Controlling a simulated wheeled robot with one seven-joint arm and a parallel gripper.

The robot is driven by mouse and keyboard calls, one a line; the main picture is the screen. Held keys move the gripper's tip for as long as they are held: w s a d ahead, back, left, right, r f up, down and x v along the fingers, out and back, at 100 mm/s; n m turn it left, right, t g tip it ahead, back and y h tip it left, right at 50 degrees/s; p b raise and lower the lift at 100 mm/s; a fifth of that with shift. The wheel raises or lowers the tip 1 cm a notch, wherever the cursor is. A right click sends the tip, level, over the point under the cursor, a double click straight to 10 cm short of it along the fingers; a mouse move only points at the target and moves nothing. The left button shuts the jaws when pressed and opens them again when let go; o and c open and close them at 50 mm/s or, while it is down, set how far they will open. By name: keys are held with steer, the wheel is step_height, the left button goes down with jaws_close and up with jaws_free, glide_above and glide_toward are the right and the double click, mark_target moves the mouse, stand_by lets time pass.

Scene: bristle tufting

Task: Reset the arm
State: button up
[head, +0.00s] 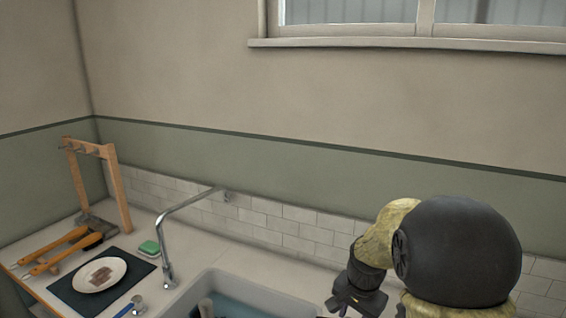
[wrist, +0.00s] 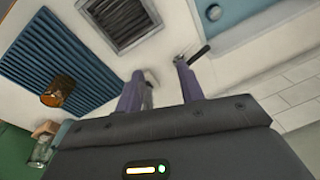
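My gripper (head: 352,298) is at the lower right in the head view, right of the sink. In the wrist view my gripper (wrist: 161,72) has two purple fingers spread apart, with only pale counter showing between them. It looks open and empty. A small dark-handled item (wrist: 197,56) shows near the right fingertip; I cannot tell whether it touches.
The sink (head: 262,285) holds bluish water, with a tall faucet (head: 166,240) at its left. A plate (head: 99,275) on a dark mat (head: 66,294), a green sponge (head: 149,248), orange-handled brushes (head: 62,248) and a wooden rack (head: 118,190) stand left. A blue ribbed mat (wrist: 60,50) holds an amber glass (wrist: 57,91).

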steer(key=s+a+n+t, duration=0.1)
steer(key=s+n, duration=0.7)
steer(key=s, duration=0.5)
steer(key=shift+s+f, duration=0.2)
steer(key=shift+s, duration=0.15)
